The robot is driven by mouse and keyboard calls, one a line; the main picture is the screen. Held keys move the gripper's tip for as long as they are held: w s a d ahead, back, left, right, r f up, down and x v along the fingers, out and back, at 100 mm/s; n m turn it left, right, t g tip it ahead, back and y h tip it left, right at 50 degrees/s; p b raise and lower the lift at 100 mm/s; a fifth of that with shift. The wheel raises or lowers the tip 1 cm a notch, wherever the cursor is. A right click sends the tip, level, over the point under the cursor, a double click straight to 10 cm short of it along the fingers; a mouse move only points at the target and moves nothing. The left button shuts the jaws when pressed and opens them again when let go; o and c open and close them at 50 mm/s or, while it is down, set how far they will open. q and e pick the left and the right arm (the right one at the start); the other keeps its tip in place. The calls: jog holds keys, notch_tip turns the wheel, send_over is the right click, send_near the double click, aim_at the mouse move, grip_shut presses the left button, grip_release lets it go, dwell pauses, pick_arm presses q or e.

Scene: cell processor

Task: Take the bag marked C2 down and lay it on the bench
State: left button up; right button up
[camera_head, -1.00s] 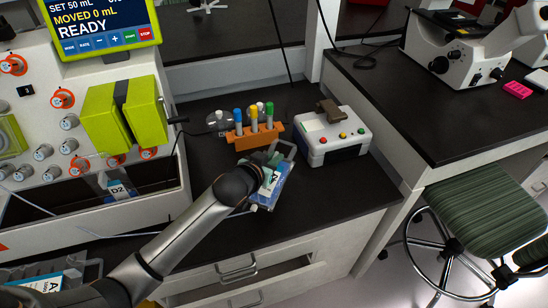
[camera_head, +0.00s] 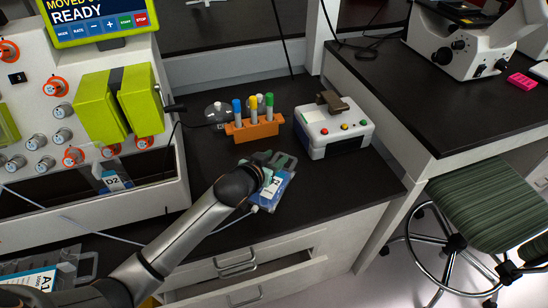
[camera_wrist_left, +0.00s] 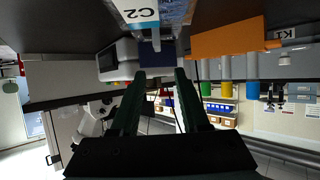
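The bag marked C2 (camera_head: 283,192) lies on the bench (camera_head: 345,200) near its front edge in the head view, its label partly hidden by my left gripper. The left wrist view shows its C2 label (camera_wrist_left: 138,13) at the top, outside the fingers. My left gripper (camera_head: 262,165) is low over the bag's far left side. In the left wrist view my left gripper (camera_wrist_left: 163,75) has its two dark fingers apart, with no bag visible between them. I cannot tell whether the gripper touches the bag. My right gripper is not in view.
An orange tube rack (camera_head: 254,129) and a white device with coloured buttons (camera_head: 325,140) stand behind the bag. A bag marked D2 (camera_head: 115,180) is at the processor (camera_head: 25,120). Another labelled bag (camera_head: 40,280) lies at the lower left. Bench right of the bag is clear.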

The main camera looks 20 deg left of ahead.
pick_arm(q)
jog(key=p+v, duration=0.1)
jog(key=v, duration=1.1)
jog(key=shift+s, duration=0.25)
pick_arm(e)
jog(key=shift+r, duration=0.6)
pick_arm(q)
jog(key=shift+a, duration=0.1)
